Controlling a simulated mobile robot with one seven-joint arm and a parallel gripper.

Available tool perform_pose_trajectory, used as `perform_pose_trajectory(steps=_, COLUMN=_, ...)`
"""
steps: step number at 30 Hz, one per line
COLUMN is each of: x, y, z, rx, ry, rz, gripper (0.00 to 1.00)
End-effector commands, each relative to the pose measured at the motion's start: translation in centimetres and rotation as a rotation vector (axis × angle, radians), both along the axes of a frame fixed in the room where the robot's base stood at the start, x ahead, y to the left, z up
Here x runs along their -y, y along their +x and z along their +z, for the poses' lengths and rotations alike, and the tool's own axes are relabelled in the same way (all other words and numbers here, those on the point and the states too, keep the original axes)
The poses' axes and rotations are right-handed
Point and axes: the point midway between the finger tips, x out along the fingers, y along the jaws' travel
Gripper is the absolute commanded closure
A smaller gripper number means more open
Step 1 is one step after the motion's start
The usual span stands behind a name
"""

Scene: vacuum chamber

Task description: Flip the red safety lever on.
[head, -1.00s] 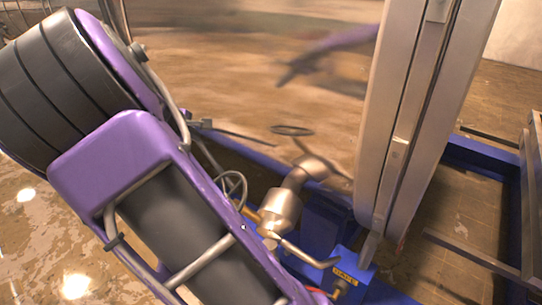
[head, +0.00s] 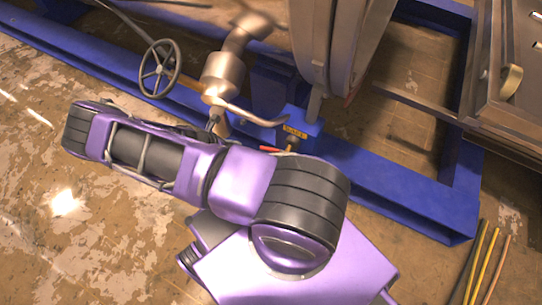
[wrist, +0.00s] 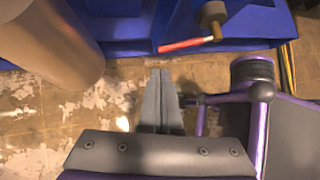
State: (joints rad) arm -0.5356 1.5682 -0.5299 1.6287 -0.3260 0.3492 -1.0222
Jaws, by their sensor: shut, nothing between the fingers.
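My gripper (wrist: 160,72) is shut and empty. In the wrist view its fingertips are just below the lever's left end, with a visible gap. In the head view my own arm hides the gripper.
A handwheel (head: 159,69) and a bent metal pipe handle (head: 250,113) are near the lever. The blue frame (head: 400,193) runs along the floor. Coloured rods (head: 482,265) lie at lower right. A large cylinder (wrist: 50,40) fills the wrist view's upper left.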

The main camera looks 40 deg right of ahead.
Motion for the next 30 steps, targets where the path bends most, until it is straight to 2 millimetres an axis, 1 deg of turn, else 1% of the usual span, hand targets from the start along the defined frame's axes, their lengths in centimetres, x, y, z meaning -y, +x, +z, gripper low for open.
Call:
perform_pose_trajectory(steps=1, x=0.6, y=-1.5, z=-2.6, rx=-0.067, ry=-0.017, rz=0.059, gripper=1.00)
perform_pose_trajectory(steps=3, x=1.1, y=-2.9, z=-4.9, rx=-0.140, ry=-0.032, rz=0.127, gripper=1.00)
perform_pose_trajectory(steps=6, x=1.8, y=-4.5, z=-7.0, rx=-0.216, ry=-0.045, rz=0.194, gripper=1.00)
perform_pose_trajectory(steps=10, x=2.3, y=-5.5, z=-8.4, rx=-0.266, ry=-0.052, rz=0.239, gripper=1.00)
perform_pose_trajectory(steps=16, x=3.9, y=-5.9, z=-10.1, rx=-0.274, ry=-0.052, rz=0.244, gripper=1.00)
perform_pose_trajectory(steps=28, x=9.9, y=-6.4, z=-15.9, rx=-0.273, ry=-0.052, rz=0.243, gripper=1.00)
perform_pose_trajectory(steps=29, x=9.6, y=-5.7, z=-14.7, rx=-0.267, ry=-0.051, rz=0.244, gripper=1.00)
perform_pose_trajectory(steps=30, x=9.5, y=-5.4, z=-14.0, rx=-0.267, ry=-0.051, rz=0.244, gripper=1.00)
